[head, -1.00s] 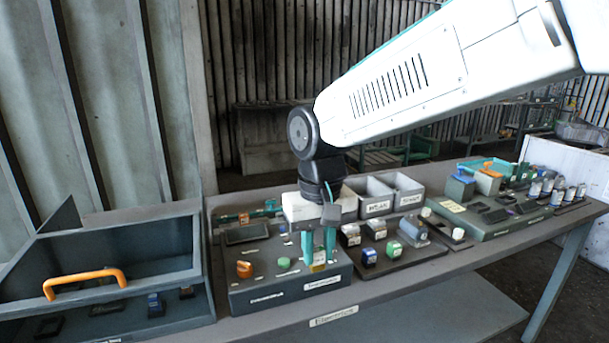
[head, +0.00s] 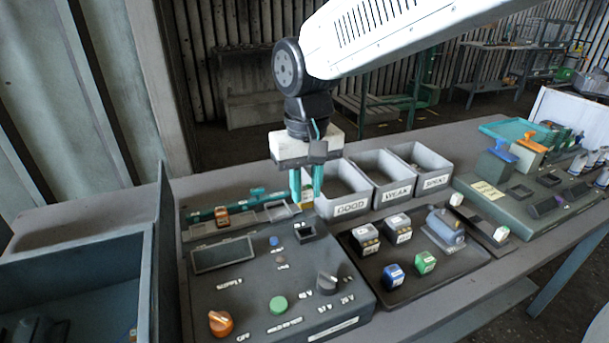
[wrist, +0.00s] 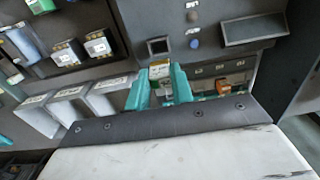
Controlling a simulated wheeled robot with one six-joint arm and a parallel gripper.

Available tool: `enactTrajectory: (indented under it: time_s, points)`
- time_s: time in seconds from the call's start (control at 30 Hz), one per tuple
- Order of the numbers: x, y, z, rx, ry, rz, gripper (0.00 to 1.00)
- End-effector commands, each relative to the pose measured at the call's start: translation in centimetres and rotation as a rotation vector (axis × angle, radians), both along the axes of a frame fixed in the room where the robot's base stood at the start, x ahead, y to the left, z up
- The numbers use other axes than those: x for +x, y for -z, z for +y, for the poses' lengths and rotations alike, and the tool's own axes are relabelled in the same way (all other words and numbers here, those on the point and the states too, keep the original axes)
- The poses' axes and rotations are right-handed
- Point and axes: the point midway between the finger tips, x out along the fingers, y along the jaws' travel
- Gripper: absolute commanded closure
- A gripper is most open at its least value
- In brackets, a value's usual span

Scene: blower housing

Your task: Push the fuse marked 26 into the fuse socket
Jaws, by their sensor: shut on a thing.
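My gripper (head: 306,196) has teal fingers pointing down, shut on a small fuse (head: 307,203) with a yellowish top. In the wrist view the fuse (wrist: 159,72) sits between the fingertips; its marking is too small to read. A dark square socket (head: 306,232) on the grey panel appears empty. The wrist view shows this socket (wrist: 158,46) just beyond the held fuse. In the head view the fuse appears behind the socket, near the right end of the rear rail; its height and the contact below it cannot be told. The fingers hide its sides.
The rear rail (head: 245,212) carries an orange piece (head: 222,217). The panel has an orange knob (head: 220,323) and a green button (head: 278,305). Bins marked GOOD (head: 350,208), WEAK (head: 397,194) and SPENT (head: 436,182) stand right of my gripper. Several small blocks lie on a dark tray (head: 375,295).

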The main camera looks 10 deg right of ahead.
Motion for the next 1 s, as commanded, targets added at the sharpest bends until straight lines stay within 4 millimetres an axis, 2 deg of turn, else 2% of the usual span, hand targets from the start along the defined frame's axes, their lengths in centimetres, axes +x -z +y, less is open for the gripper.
enactTrajectory:
  time_s: [0.3, 0.5, 1.0]
  points:
    - [0.0, 3.3, -0.1, -0.002, 0.001, 0.003, 0.91]
    - [0.0, 4.7, 0.1, -0.001, -0.001, 0.002, 0.91]
    - [0.0, 5.1, 0.0, 0.0, -0.001, 0.001, 0.91]
